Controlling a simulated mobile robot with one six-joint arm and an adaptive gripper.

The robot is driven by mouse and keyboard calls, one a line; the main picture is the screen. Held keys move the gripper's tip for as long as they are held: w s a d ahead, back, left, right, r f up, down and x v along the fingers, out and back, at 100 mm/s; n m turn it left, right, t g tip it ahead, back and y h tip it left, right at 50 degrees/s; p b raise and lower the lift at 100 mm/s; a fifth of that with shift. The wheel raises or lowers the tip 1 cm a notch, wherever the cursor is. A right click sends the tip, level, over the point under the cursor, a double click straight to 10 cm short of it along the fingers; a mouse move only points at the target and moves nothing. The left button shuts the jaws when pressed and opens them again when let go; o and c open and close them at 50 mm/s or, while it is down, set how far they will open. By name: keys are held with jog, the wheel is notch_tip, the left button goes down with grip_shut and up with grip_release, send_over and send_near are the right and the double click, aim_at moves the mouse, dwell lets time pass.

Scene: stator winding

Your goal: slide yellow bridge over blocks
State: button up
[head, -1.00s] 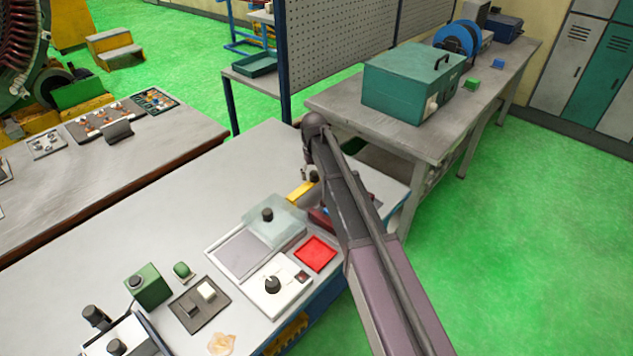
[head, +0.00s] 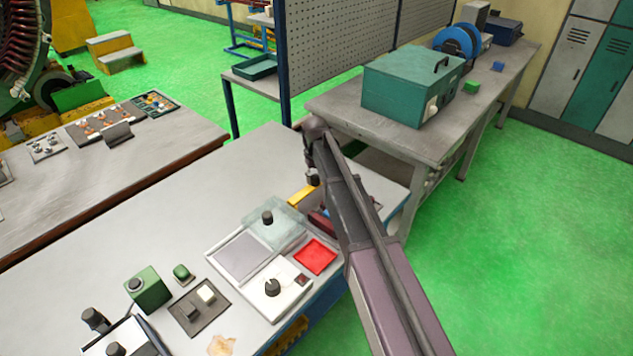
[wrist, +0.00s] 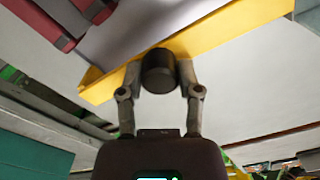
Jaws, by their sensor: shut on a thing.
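The yellow bridge (head: 301,196) is at the right end of the workbench, partly hidden by my arm. In the wrist view the yellow bridge (wrist: 222,35) runs slantwise across the picture, with a dark round knob (wrist: 159,72) on its side. My gripper (wrist: 160,76) has its two fingers closed on either side of this knob. Dark red blocks (wrist: 48,20) show at the upper left of the wrist view, beside the bridge and not clearly under it. In the head view a red block (head: 320,221) shows beside my arm.
A clear cover (head: 288,212) with a black knob, a grey panel, a red tray (head: 315,256) and a white knob box (head: 268,299) sit left of and in front of the bridge. A green case (head: 405,88) stands on the bench behind. The bench middle left is bare.

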jog(key=shift+s+d, duration=1.2)
jog(key=shift+d, duration=0.25)
jog(key=shift+s+d, duration=1.15)
jog(key=shift+d, duration=0.35)
jog(key=shift+s+d, duration=1.2)
jog(key=shift+d, duration=0.25)
jog(key=o, duration=0.8)
jog(key=shift+r, duration=0.15)
jog(key=shift+r+p, duration=2.9)
jog(key=shift+p, duration=0.15)
jog(key=shift+d, duration=0.1)
jog(key=s+d+m, duration=0.1)
jog(key=s+d, duration=0.3)
jog(key=s, duration=0.2)
jog(key=s+d+m, duration=0.2)
jog(key=s+d, duration=0.3)
jog(key=s, duration=0.1)
jog(key=s+d+m, duration=0.1)
jog(key=s+d, duration=0.3)
jog(key=s, duration=0.2)
jog(key=shift+s+d, duration=0.2)
jog(key=shift+d, duration=0.15)
